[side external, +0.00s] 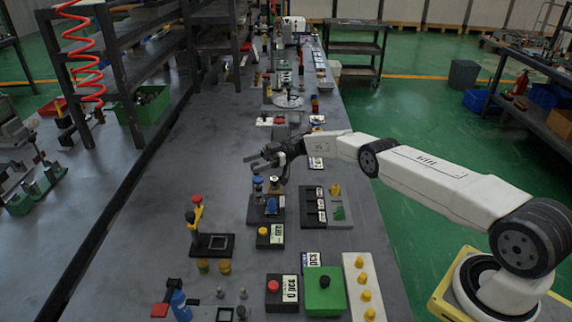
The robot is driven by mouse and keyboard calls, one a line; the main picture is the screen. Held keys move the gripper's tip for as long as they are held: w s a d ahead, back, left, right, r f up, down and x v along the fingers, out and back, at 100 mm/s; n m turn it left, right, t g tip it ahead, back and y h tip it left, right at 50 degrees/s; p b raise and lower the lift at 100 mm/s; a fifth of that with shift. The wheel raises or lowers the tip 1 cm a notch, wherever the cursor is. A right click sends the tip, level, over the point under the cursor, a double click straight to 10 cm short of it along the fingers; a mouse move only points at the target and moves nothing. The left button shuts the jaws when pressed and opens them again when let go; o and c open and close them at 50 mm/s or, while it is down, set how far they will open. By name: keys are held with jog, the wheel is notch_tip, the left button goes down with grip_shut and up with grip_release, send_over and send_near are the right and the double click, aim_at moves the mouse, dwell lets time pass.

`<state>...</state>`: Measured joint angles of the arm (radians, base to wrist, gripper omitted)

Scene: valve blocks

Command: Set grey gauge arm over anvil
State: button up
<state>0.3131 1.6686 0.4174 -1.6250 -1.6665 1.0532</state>
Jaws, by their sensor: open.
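My gripper (268,163) is dark and open, with nothing visible between its fingers. It hangs over the middle of the long grey bench. Just below and in front of it is a dark valve block (265,210) with a blue knob (258,181), a brown-topped knob (275,183) and a blue part on its base. Farther back stands a round grey plate (288,101) with a dark post. I cannot tell for sure which piece is the grey gauge arm or the anvil; they are too small or hidden by my gripper.
Close by are a black-framed stand with a yellow and red lever (196,215), a yellow-button box (270,236), a green box (325,290), a white strip of yellow knobs (362,280) and a blue bottle (180,302). The bench's left middle (140,200) is clear.

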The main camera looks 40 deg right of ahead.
jog(key=shift+r, duration=1.15)
jog(key=s+r, duration=1)
jog(key=s, duration=0.4)
jog(key=shift+a, duration=0.2)
jog(key=shift+s, duration=0.1)
